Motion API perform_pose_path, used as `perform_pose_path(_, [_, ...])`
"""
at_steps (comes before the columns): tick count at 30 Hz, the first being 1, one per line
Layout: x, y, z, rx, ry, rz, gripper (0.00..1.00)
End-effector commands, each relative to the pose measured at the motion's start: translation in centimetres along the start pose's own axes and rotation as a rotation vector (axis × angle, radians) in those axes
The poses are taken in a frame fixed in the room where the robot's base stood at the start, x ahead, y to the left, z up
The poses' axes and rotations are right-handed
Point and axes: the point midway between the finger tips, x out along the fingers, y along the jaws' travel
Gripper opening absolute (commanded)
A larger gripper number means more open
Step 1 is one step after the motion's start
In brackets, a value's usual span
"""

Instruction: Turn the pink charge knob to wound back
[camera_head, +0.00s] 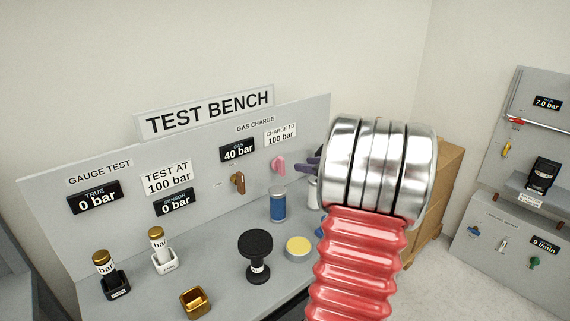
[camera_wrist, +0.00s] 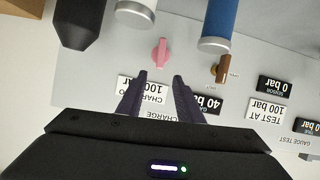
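The pink charge knob (camera_head: 278,165) sits on the upright panel of the test bench, below the "CHARGE TO 100 bar" label (camera_head: 281,134). In the wrist view the pink knob (camera_wrist: 160,54) is just beyond my fingertips, apart from them. My gripper (camera_wrist: 159,78) is open and empty, its two dark fingers spread in front of the panel. In the head view my silver and red arm hides most of the gripper; only dark purple fingers (camera_head: 308,164) show right of the knob. The gas display (camera_head: 237,150) reads 40 bar.
A brown knob (camera_head: 238,182) is left of the pink one. A blue cylinder (camera_head: 278,205), a yellow-topped disc (camera_head: 299,248) and a black stand (camera_head: 256,256) are on the bench. Two gauges stand in holders at the left, near a gold block (camera_head: 195,303).

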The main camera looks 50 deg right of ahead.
Motion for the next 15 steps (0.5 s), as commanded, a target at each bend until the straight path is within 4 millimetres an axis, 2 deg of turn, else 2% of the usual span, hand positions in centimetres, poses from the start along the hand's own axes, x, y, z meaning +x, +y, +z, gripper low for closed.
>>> perform_pose_path(15, [7.4,-0.1,0.0,0.000,-0.001,-0.003,0.33])
